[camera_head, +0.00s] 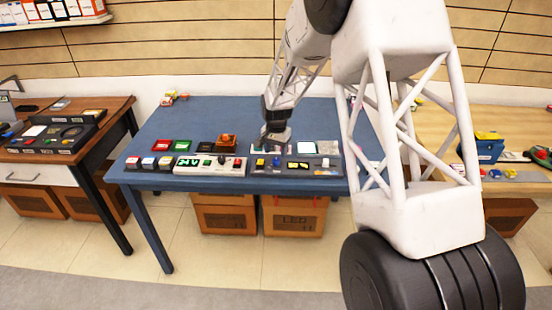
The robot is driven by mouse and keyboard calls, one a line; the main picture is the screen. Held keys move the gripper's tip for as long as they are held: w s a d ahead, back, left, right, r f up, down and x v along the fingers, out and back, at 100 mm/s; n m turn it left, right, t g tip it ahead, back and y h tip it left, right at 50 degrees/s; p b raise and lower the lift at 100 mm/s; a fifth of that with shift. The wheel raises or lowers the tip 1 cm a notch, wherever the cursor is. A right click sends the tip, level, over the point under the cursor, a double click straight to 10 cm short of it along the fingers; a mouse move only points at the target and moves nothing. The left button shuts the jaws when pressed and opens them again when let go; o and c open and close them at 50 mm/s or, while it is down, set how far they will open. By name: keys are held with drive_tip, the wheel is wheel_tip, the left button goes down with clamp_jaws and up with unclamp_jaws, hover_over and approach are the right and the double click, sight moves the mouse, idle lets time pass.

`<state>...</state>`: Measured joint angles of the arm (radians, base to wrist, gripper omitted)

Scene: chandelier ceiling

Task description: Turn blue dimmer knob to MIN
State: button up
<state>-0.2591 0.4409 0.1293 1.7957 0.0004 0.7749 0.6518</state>
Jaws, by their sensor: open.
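My gripper (274,143) points down above and behind the panel, slightly right of the blue part. It is open, and its fingertips are small and hard to make out. I see nothing held in it, and it appears apart from the knob.
A light panel with a green display (187,163) adjoins on the left, with a brown-orange block (226,141) behind it. White and coloured blocks line the front left edge. Wooden crates (292,216) stand underneath.

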sight(276, 160)
drive_tip(key=shift+f, duration=1.9)
drive_tip(key=shift+c, duration=0.3)
drive_tip(key=c, duration=0.9)
drive_tip(key=shift+o, duration=0.2)
